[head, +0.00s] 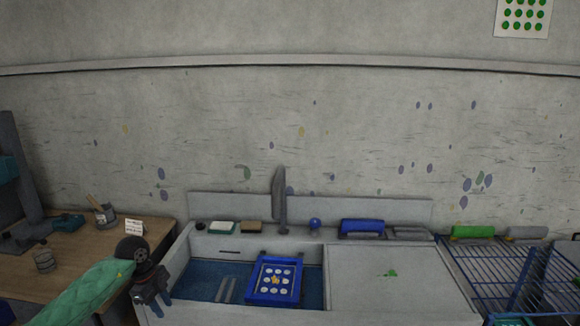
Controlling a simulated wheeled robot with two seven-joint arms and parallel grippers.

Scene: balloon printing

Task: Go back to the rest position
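My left gripper (156,304) hangs at the lower left, at the end of my green-sleeved arm. It points down in front of the left wall of the white sink unit. Its fingers are small and dark, so I cannot tell whether they are open or shut. I see nothing clearly held in it. My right gripper is not in view.
A blue frame (264,297) with white round spots sits in the blue sink basin (203,281). A flat white top (393,282) lies right of it. A wooden table (81,253) with cups is at left, a blue wire rack (490,268) at right.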

